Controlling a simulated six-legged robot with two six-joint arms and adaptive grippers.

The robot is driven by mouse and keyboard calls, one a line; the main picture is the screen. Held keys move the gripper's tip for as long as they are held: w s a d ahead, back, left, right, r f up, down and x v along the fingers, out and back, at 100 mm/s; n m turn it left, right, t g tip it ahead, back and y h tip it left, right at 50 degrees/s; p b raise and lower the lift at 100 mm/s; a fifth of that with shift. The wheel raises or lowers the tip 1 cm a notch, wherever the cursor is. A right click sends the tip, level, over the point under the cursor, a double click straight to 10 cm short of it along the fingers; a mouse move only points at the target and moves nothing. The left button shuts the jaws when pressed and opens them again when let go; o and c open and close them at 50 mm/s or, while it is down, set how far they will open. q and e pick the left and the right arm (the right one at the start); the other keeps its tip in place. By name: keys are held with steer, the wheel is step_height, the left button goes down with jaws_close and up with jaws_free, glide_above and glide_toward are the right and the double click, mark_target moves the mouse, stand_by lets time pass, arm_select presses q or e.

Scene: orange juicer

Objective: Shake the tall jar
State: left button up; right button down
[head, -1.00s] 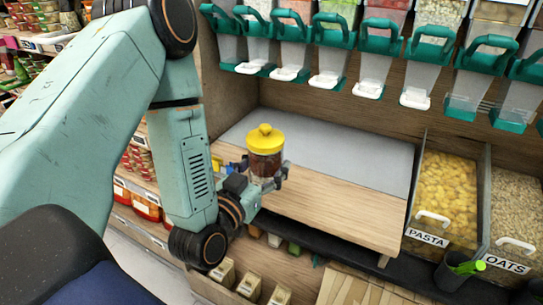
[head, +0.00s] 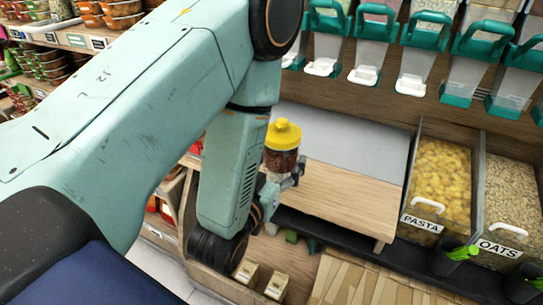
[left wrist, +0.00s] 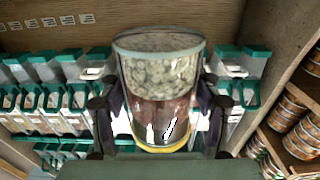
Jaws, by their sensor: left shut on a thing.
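The tall jar (head: 281,160) has a clear body with dark reddish-brown contents and a yellow lid (head: 284,134). My left gripper (head: 284,181) is shut on the jar and holds it upright in front of the wooden board. In the left wrist view, the jar (left wrist: 160,100) is between the two fingers of my left gripper (left wrist: 160,112), with its yellow rim at the bottom of the picture. Pale shapes show through its upper part in that view. My left forearm hides part of the gripper in the head view. My right gripper is not in view.
A wooden board (head: 345,208) with a grey panel (head: 350,137) behind it is bare. Pasta (head: 440,190) and oats (head: 510,195) bins stand to the right. Dispensers with green handles (head: 430,62) hang above. Small boxes (head: 246,271) sit below, and stocked shelves stand at the left.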

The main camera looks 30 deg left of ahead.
arm_select(q)
steer(key=shift+d+r, duration=0.1)
steer(key=shift+d, duration=0.7)
steer(key=shift+a, duration=3.25)
steer(key=shift+d, duration=3.3)
steer(key=shift+a, duration=1.5)
steer(key=shift+d, duration=1.5)
steer(key=shift+a, duration=1.3)
steer(key=shift+d, duration=1.3)
steer(key=shift+a, duration=1.5)
steer(key=shift+d, duration=1.5)
steer(key=shift+a, duration=1.35)
steer(key=a, duration=0.3)
steer(key=shift+s+a, duration=0.15)
steer(key=shift+a, duration=0.15)
